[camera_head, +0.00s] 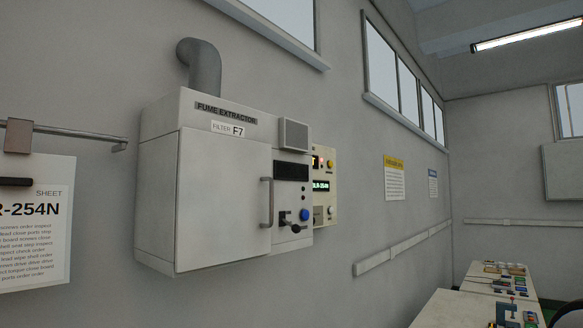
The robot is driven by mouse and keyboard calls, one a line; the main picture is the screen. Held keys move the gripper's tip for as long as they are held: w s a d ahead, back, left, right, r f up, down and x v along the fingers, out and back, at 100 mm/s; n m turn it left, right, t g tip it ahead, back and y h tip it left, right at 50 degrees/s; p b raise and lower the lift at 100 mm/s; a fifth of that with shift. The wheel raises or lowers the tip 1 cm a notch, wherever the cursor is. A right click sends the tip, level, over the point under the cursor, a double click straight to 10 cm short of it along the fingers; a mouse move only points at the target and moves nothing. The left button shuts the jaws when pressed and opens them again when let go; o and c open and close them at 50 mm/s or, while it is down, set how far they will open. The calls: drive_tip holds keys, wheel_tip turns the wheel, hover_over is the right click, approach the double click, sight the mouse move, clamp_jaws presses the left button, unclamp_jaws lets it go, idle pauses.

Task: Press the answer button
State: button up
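A cream panel (324,219) is on the wall just right of the fume extractor, which hides its left part. It has a small green-lit display (321,185) ending in "R-254N", a red light (316,162), a yellow round button (330,165) and a pale round control (330,211). A blue round button (304,215) is on the front of the fume extractor. No label that I can read marks any of these as the answer button. My gripper is not in view.
The white fume extractor (220,190) juts from the wall, with a handle (267,203) on its door. A sheet (35,235) reading "R-254N" hangs from a rail (75,132) at left. Benches (440,312) with small parts stand at lower right. Posted notices (394,180) hang beyond.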

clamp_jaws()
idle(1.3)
